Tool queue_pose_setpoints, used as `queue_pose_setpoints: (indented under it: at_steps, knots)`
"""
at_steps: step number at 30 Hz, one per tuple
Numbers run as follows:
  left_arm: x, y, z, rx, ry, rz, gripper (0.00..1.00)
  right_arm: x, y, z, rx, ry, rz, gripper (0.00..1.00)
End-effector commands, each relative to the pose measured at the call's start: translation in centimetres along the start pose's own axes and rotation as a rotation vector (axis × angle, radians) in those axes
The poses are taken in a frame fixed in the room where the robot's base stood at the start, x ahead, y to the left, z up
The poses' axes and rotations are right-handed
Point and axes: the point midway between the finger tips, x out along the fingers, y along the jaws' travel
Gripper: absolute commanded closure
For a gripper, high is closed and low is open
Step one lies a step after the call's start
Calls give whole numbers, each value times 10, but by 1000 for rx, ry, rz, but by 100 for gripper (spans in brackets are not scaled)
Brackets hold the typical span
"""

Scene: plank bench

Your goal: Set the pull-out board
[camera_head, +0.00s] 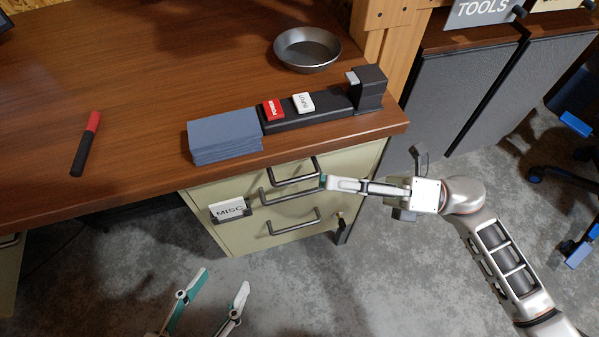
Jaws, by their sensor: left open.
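No board stands out from under the wooden desktop (130,100); I cannot tell its front from the drawer fronts. The beige drawer unit (240,238) below has three dark bar handles: a top handle (291,178), a middle handle (278,199) and a lower handle (293,228). My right gripper (325,182) points left at the right end of the middle handle, just in front of the unit. Its fingers are seen edge-on, so contact and grip are unclear. My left gripper (224,277) is open and empty, low over the floor in front of the unit.
On the desktop are a blue-grey stack (222,140), a black strip (330,113) with red and white blocks, a metal bowl (307,50) and a red-black marker (88,140). A MISC label (230,210) is on the unit. Grey panels (455,95) stand at right.

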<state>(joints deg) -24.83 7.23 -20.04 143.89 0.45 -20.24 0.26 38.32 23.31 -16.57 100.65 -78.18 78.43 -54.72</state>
Motion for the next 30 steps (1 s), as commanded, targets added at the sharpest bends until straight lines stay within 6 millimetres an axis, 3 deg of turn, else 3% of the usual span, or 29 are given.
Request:
queue_pose_setpoints:
  at_steps: [6,12,23,24,27,30]
  knots:
    - [0,-1,-1,7,1,-2,51,36,2,1,-1,-2,5,77]
    - [0,-1,-1,7,0,-2,51,59,2,1,0,-3,2,77]
    - [0,-1,-1,7,0,-2,51,66,1,1,3,-3,1,77]
    - [0,-1,-1,7,0,-2,51,66,1,1,3,-3,1,79]
    - [0,-1,-1,7,0,-2,51,65,1,1,3,-3,1,100]
    - [0,-1,-1,7,0,-1,51,65,1,1,3,-3,0,100]
